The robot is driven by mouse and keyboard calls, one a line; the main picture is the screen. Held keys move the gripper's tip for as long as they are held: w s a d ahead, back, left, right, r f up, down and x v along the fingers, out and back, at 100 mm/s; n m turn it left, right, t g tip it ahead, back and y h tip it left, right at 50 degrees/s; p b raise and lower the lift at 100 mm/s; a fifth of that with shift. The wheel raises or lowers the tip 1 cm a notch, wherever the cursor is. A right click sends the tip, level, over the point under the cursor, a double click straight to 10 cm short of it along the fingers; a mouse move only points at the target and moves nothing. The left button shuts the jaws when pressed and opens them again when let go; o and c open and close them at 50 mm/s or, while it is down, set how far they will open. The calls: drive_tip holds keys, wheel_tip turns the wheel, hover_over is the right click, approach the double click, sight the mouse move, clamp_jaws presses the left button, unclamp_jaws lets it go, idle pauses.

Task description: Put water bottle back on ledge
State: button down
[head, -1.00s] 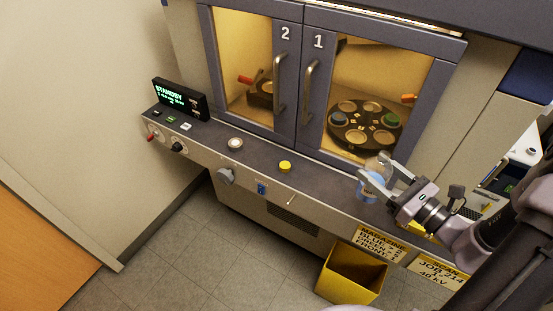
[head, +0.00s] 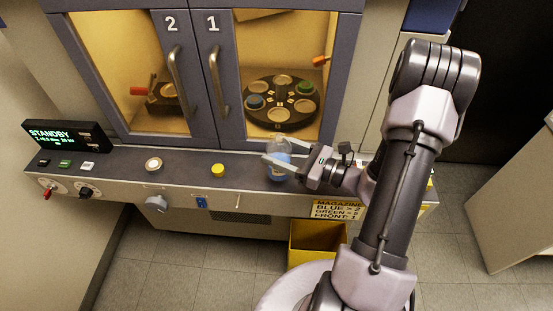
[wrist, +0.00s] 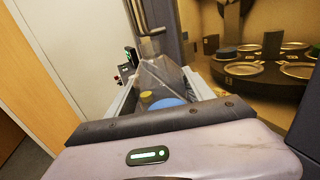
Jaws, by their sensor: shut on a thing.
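A clear water bottle (head: 279,163) with a blue lower part is upright at the ledge, in front of door 1. My gripper (head: 277,150) is shut on it, reaching in from the right with a finger on either side. In the wrist view the clear bottle (wrist: 166,80) fills the space between the jaws, with blue showing low down. The ledge (head: 190,173) is the dark grey shelf along the machine's front. I cannot tell whether the bottle's base touches it.
The ledge carries a yellow button (head: 218,170), a white round button (head: 153,164) and a STANDBY display (head: 68,140) farther left. Doors with handles (head: 215,85) rise behind it. A yellow bin (head: 316,243) stands on the floor below. Ledge between bottle and yellow button is clear.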

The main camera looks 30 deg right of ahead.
wheel_tip(320, 180, down, 2)
drive_tip(key=shift+f+b, duration=0.2)
drive_tip(key=shift+b, duration=0.15)
drive_tip(key=shift+c, duration=1.9)
unclamp_jaws()
